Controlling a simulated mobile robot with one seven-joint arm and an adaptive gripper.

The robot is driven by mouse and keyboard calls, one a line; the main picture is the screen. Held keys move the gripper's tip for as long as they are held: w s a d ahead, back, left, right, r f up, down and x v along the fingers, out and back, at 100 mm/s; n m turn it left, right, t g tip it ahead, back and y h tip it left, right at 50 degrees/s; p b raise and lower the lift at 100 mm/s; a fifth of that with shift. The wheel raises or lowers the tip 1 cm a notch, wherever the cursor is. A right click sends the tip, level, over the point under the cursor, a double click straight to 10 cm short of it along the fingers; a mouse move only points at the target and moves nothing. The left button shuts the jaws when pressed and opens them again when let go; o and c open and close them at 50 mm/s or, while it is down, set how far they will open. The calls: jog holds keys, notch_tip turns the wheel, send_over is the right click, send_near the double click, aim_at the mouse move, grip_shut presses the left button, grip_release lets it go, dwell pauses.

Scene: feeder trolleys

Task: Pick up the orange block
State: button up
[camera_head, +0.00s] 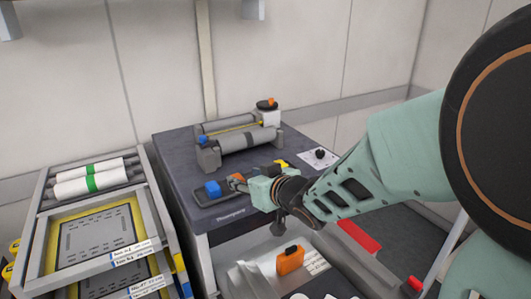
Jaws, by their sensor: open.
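A small orange patch (236,177), perhaps the orange block, shows at the tips of my gripper (238,183), mostly hidden by the fingers. It is at the right end of a small dark tray (212,200) on the dark table top. A blue block (212,189) sits in the tray's left part. My gripper reaches in from the right, low over the tray, and is open. I cannot tell whether the fingers are around the orange patch or touch it. A larger orange item with a black top (290,261) stands lower down, below my arm.
A grey roller device (238,141) stands behind the tray on the dark table (180,160). A white card with a black knob (320,157) lies to the right. At left, a trolley (150,225) holds white rolls (90,180) and framed plates. A pale bin (250,262) is in front.

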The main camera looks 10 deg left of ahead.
aim_at(236, 176)
jog(key=shift+s+f+x, duration=0.15)
jog(key=shift+x, duration=1)
jog(key=shift+s+f+x, duration=0.15)
jog(key=shift+x, duration=1.85)
grip_shut()
